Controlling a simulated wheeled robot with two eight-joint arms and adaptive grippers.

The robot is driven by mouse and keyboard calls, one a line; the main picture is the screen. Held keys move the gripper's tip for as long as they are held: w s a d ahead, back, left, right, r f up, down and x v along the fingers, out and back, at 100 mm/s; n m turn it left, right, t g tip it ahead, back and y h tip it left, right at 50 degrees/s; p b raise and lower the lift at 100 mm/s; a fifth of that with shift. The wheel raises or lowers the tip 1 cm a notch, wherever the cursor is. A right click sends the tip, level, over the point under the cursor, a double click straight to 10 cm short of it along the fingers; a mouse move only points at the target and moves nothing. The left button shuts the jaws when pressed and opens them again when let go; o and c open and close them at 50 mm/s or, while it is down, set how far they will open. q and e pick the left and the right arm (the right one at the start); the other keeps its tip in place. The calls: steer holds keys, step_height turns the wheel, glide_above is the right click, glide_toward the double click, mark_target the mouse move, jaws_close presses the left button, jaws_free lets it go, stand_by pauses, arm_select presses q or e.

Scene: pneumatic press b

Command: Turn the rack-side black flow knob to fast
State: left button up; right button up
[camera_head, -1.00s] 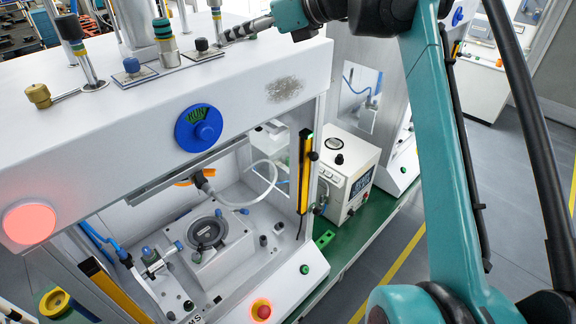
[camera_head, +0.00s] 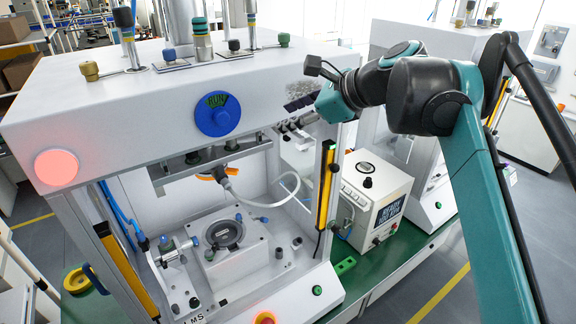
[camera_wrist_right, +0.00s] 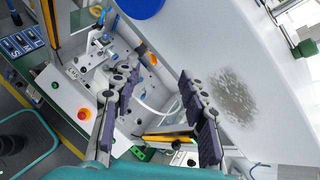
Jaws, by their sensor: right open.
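A small black knob (camera_head: 234,46) stands on a plate on top of the white press (camera_head: 130,110), right of a similar blue knob (camera_head: 169,54). Its setting is too small to read. My right gripper (camera_head: 294,114) is open and empty in front of the press's right front face, below and right of the black knob and apart from it. In the right wrist view its two dark padded fingers (camera_wrist_right: 156,74) are spread, with nothing between them but background. The black knob cannot be made out in that view. My left gripper is not in view.
Vertical cylinders and rods (camera_head: 201,40) stand close behind the top knobs. A green-capped knob (camera_head: 284,40) and a brass knob (camera_head: 89,70) sit at either side. A control box (camera_head: 375,200) stands at right.

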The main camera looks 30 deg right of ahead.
step_height(320, 180, down, 8)
steer(key=s+a+n+g+b, duration=0.1)
steer(key=a+n+b, duration=0.1)
steer(key=n+b, duration=0.1)
steer(key=shift+s+f+h, duration=0.15)
steer(key=shift+h, duration=0.15)
